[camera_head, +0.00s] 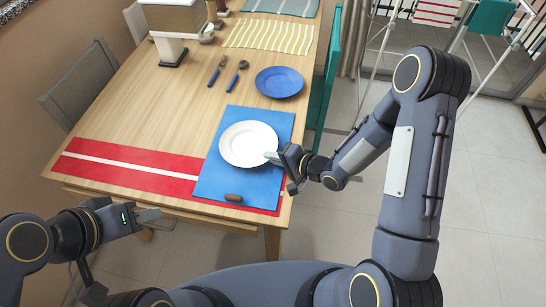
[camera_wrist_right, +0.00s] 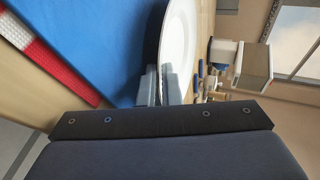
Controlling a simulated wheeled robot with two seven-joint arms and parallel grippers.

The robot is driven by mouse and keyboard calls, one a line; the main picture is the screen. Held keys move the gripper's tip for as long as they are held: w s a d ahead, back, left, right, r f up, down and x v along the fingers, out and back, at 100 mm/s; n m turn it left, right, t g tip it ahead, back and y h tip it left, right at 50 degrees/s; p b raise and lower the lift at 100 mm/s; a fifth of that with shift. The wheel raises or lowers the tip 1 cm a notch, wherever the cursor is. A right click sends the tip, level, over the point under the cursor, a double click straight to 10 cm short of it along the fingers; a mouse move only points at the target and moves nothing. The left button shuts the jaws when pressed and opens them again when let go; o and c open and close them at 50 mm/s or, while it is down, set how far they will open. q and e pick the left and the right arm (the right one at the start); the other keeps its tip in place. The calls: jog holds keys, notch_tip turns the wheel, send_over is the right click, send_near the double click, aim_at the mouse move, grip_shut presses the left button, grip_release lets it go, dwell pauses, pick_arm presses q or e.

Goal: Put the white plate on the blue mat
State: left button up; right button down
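The white plate (camera_head: 249,144) appears over the blue mat (camera_head: 215,186) in the head view, inside its outline. I cannot tell whether its underside touches the mat. My right gripper (camera_head: 272,157) is at the plate's right edge. In the right wrist view, the fingers (camera_wrist_right: 164,84) are closed around the rim of the plate (camera_wrist_right: 180,40), with the mat (camera_wrist_right: 85,40) to the left. My left gripper (camera_head: 150,214) is away from the plate, off the table's front left edge, and its finger gap is unclear.
A red mat with a white stripe (camera_head: 125,168) lies along the front, partly under the blue mat. A blue plate (camera_head: 279,82), a fork (camera_head: 217,71) and a spoon (camera_head: 237,76) lie farther back. A teal chair (camera_head: 325,80) stands right.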

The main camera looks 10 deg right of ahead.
jog(key=shift+f, duration=0.15)
jog(key=c, duration=1.9)
grip_release()
jog(key=shift+s, duration=0.1)
